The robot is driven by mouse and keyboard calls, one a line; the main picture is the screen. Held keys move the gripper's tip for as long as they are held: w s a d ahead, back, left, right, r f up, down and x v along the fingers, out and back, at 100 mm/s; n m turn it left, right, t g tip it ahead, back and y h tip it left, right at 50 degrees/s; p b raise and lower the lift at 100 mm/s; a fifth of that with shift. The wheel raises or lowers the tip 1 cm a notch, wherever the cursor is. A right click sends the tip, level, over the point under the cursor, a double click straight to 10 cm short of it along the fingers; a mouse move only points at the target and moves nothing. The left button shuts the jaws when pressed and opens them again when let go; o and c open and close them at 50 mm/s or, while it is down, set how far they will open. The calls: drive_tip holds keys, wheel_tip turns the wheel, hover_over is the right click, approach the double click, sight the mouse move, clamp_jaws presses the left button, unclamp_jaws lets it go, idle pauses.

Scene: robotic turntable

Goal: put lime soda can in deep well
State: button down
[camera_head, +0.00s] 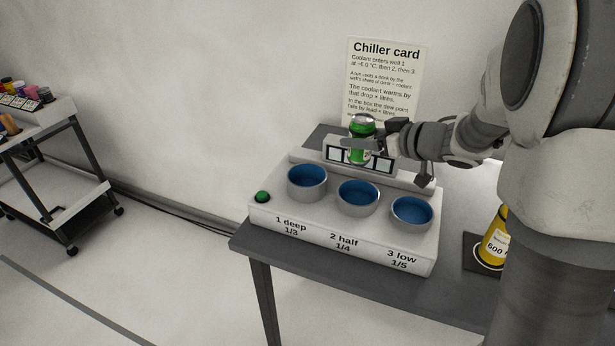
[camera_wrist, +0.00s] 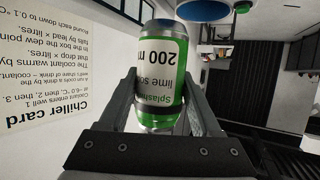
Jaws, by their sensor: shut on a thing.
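The green lime soda can (camera_head: 361,127) is held in my gripper (camera_head: 362,142), upright in the head view and above the back part of the chiller. In the wrist view the can (camera_wrist: 163,75) sits between both fingers of my gripper (camera_wrist: 160,88), its label reading "lime so" and "200 m". The deep well (camera_head: 307,193), marked "1 deep 1/3", is the left one of three blue-lined round wells and looks empty. It lies in front of and to the left of the can. The half well (camera_head: 357,211) and low well (camera_head: 411,225) also look empty.
The chiller's display panel (camera_head: 345,158) rises behind the wells. A green button (camera_head: 263,197) sits at its left. The chiller card (camera_head: 383,78) hangs on the wall. A cart (camera_head: 60,130) stands far left.

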drive_tip(key=shift+w+a+r, duration=0.1)
drive_tip(key=shift+w+r, duration=0.2)
drive_tip(key=shift+w, duration=0.3)
drive_tip(key=a+f+b, duration=0.1)
drive_tip(key=a+f, duration=0.2)
drive_tip(key=a, duration=0.1)
drive_tip(key=w+a+f+b, duration=0.1)
drive_tip(key=a+f+b, duration=0.1)
drive_tip(key=a+f, duration=0.1)
drive_tip(key=a+f+b, duration=0.1)
drive_tip(key=a+f, duration=0.3)
drive_tip(key=f, duration=0.1)
drive_tip(key=shift+w+a, duration=0.25)
drive_tip(key=shift+a, duration=0.05)
drive_tip(key=shift+r, duration=0.1)
